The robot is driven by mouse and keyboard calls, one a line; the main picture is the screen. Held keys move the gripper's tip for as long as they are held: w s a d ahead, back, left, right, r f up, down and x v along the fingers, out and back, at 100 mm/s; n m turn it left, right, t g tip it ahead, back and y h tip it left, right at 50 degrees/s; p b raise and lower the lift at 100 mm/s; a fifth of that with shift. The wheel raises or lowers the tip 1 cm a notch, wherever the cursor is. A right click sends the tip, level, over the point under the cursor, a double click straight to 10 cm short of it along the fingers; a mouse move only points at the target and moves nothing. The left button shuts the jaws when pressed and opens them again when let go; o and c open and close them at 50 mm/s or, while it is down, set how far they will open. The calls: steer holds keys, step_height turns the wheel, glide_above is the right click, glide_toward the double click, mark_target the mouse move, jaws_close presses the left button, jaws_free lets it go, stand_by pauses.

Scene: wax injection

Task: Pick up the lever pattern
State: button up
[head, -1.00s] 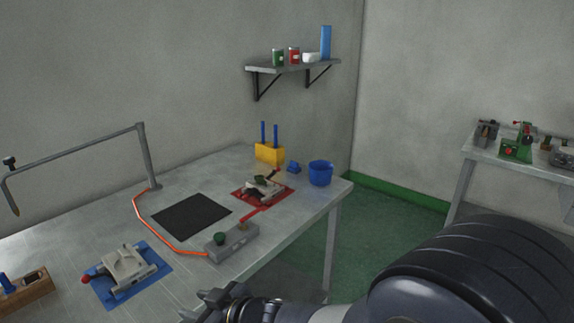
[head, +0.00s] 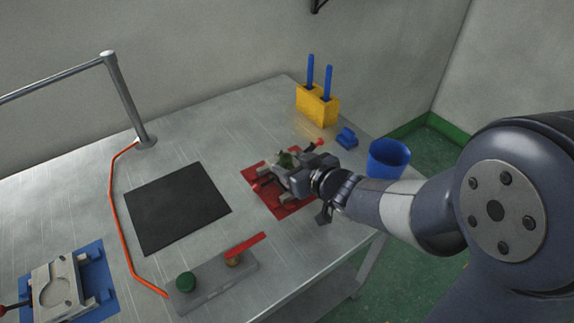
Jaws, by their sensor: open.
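My gripper (head: 283,179) reaches in from the right, over the die (head: 268,191) on the red mat (head: 296,208). The jaws are open and low over this pale die, and the gripper covers most of it. Whether the fingers touch anything there cannot be told. I cannot clearly pick out the lever pattern; anything lying in that die is hidden by my gripper. A small red-tipped handle (head: 315,145) sticks out behind the gripper.
A grey block (head: 212,286) with a green knob and red handle stands in front. A black mat (head: 178,208) lies left. A blue mat (head: 102,267) holds another die. A yellow holder (head: 317,106), small blue piece (head: 346,138) and blue cup (head: 389,158) stand behind and right.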

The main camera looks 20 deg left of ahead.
mark_target(287, 159)
steer(key=x, duration=0.4)
steer(key=shift+w+d, duration=0.15)
steer(key=shift+w, duration=0.25)
steer(key=c, duration=1)
